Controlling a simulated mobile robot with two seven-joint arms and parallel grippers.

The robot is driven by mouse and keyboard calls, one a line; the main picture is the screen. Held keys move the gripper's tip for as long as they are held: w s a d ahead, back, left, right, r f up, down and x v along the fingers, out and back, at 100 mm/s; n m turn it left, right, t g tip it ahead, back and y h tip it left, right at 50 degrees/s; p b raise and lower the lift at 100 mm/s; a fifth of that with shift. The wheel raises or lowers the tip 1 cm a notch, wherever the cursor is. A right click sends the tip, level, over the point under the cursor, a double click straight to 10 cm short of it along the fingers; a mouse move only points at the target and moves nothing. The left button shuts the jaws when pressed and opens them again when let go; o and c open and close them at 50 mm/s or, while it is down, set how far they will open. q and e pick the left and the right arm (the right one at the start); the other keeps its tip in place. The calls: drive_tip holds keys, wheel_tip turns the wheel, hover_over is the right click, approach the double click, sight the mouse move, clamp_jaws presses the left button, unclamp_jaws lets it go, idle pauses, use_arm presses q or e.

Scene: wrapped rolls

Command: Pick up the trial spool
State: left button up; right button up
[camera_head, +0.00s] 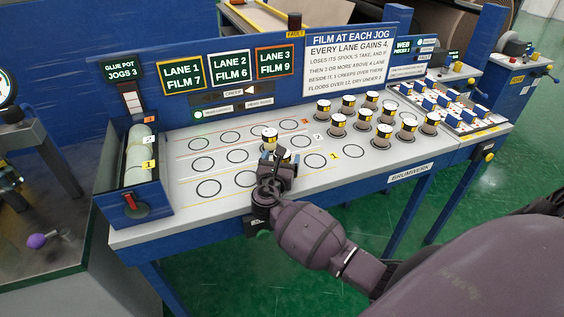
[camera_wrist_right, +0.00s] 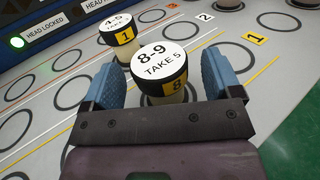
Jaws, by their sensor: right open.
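A black-capped spool (camera_wrist_right: 161,66) marked "8-9 TAKE 5", with a yellow 8 tag, stands between the blue fingers of my right gripper (camera_wrist_right: 160,88) in the right wrist view. The fingers are open on either side of it, with a gap showing at the left. In the head view the gripper (camera_head: 277,168) hides most of this spool. A second spool (camera_wrist_right: 121,38) with a yellow 1 tag stands just behind; it also shows in the head view (camera_head: 269,140). No label reads "trial", so I cannot tell which spool bears that name. My left gripper is out of view.
Several capped spools (camera_head: 385,130) stand at the right of the grey bench (camera_head: 215,215). Empty printed circles cover its left. A glue pot unit (camera_head: 138,170) stands at the left end. Lane signs (camera_head: 230,66) and a rules board (camera_head: 347,55) rise behind.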

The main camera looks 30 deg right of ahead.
drive_tip(key=shift+w+d, duration=0.4)
drive_tip(key=shift+d, duration=0.05)
drive_tip(key=c, duration=1.1)
drive_tip(key=shift+r, duration=0.1)
